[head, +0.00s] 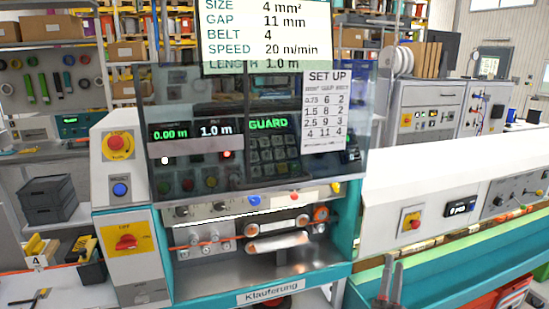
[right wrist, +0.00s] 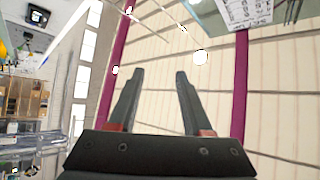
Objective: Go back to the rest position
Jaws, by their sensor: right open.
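My right gripper (head: 391,272) shows at the bottom of the head view, right of centre, pointing up in front of the bench edge. In the right wrist view its two dark fingers (right wrist: 159,78) stand apart with nothing between them. My left gripper is in neither view. The cable machine (head: 130,270) stands in the middle of the head view. Its tinted clear guard (head: 190,85) lies in front of the panel, which reads 0.00 m, 1.0 m and GUARD. Below, the rollers (head: 277,227) are uncovered, with an orange cable (head: 203,243) at their left.
A white control box (head: 385,207) with a red button stands right of the machine above a teal bench. Grey crates (head: 48,200) and a block marked 4 (head: 37,262) are at the left. A job sheet (head: 267,30) and a SET UP card (head: 325,112) hang in front.

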